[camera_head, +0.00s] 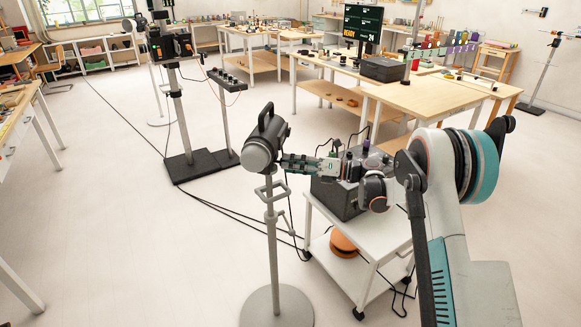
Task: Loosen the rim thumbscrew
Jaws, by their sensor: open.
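A grey lamp-like head (262,150) with a black handle on top sits on a grey stand with a round base. My gripper (284,162) reaches in from the right. Its dark fingertips are at the right side of the lamp head, close to its rim. They are open, and I cannot tell whether they touch it. The rim thumbscrew is not clearly visible; it is too small or hidden by the fingers and the lamp head.
A white cart (350,229) with a dark box (336,198) stands under my arm. Black cables (225,212) run over the floor. Another stand with a black base (190,171) is behind at left. A workbench (405,92) is at the back right. The left floor is mostly clear.

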